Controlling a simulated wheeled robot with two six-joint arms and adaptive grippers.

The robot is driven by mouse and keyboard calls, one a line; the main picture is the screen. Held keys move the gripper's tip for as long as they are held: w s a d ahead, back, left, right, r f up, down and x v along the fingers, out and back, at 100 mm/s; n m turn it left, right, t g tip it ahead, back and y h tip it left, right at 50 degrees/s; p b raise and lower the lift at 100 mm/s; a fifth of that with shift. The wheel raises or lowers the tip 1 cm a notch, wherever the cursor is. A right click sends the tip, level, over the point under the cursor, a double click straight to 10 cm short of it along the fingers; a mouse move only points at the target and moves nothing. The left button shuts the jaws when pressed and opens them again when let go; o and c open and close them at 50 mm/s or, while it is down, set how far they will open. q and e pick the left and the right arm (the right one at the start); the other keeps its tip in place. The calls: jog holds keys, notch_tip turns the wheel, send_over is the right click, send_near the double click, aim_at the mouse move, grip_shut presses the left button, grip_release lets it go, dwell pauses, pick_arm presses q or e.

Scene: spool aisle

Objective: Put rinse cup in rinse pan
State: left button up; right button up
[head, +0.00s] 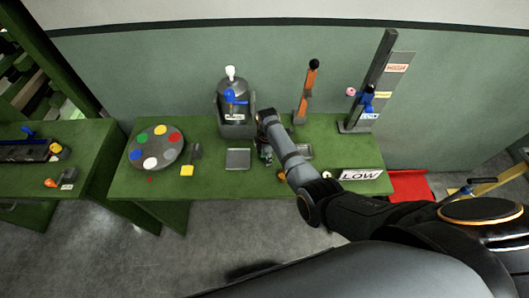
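A shallow grey square pan (238,158) lies on the green table in front of a grey tank; it looks empty and may be the rinse pan. A second grey tray (305,151) shows partly behind my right arm. I cannot make out a rinse cup for certain; it may be hidden at my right gripper. My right gripper (265,157) points down just right of the square pan, close to the table. Its fingers are small and dark, so I cannot tell whether they hold anything. My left gripper is not in view.
The grey tank (237,116) with a blue tap stands behind the pan. A palette disc (156,148) with coloured spots lies left, beside a yellow-ended block (187,170).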

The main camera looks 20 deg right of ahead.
jog(key=shift+c, duration=0.5)
grip_shut()
jog(key=shift+r, duration=0.1)
